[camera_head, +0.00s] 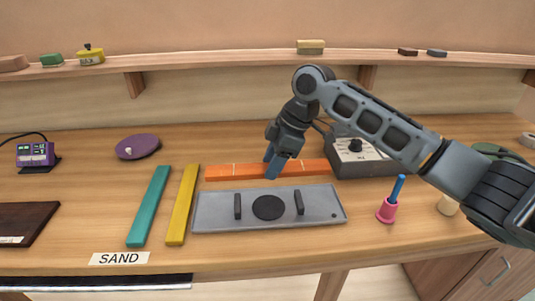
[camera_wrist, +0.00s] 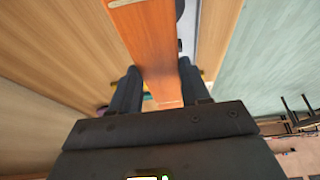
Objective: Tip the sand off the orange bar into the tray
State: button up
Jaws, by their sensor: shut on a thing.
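The orange bar (camera_head: 232,171) lies across the picture just behind the grey plate, with thin pale lines across it. My gripper (camera_head: 273,163) is shut on it, right of its middle. In the wrist view the bar (camera_wrist: 158,45) runs between my two fingers (camera_wrist: 158,90). I cannot tell whether it is lifted off the bench or rests on something. I can make out no sand on it. A white label reading SAND (camera_head: 119,258) is on the bench's front edge. Below it is a dark strip with pale edges (camera_head: 95,282), possibly the tray; its inside is hidden.
The grey plate (camera_head: 215,211) has two dark handles and a black disc. Teal (camera_head: 149,207) and yellow (camera_head: 182,205) bars lie left of it. A grey dial box (camera_head: 360,160) stands behind my arm. A pink cup (camera_head: 386,211) with a blue stick stands at right. A shelf runs behind.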

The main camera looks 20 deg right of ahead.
jog(key=shift+s+f+t, duration=0.15)
jog(key=shift+f+t, duration=0.25)
jog(key=shift+t, duration=0.4)
jog(key=f+t+b, duration=0.1)
jog(key=b, duration=0.1)
jog(key=shift+n+t+h+b, duration=0.3)
jog(key=shift+n+b, duration=0.05)
jog(key=shift+n, duration=0.05)
notch_tip(320, 180, down, 2)
jog(key=t+h+b, duration=0.1)
jog(key=t+b, duration=0.2)
jog(key=b, duration=0.6)
jog(key=shift+n+t, duration=0.4)
jog(key=shift+t+b, duration=0.4)
jog(key=shift+b, duration=0.3)
jog(key=shift+r, duration=0.15)
jog(key=shift+r+g+p, duration=0.35)
jog(key=shift+g+p, duration=0.05)
jog(key=shift+p, duration=0.65)
notch_tip(320, 180, up, 3)
jog(key=m+g+y+p, duration=0.1)
jog(key=g+p, duration=0.4)
jog(key=p, duration=0.6)
jog(key=shift+f+p, duration=0.2)
jog(key=shift+p, duration=0.15)
jog(key=shift+r+m+g+y+b, duration=0.15)
jog(key=shift+m+g+y+b, duration=0.2)
jog(key=shift+g, duration=0.55)
jog(key=shift+r, duration=0.1)
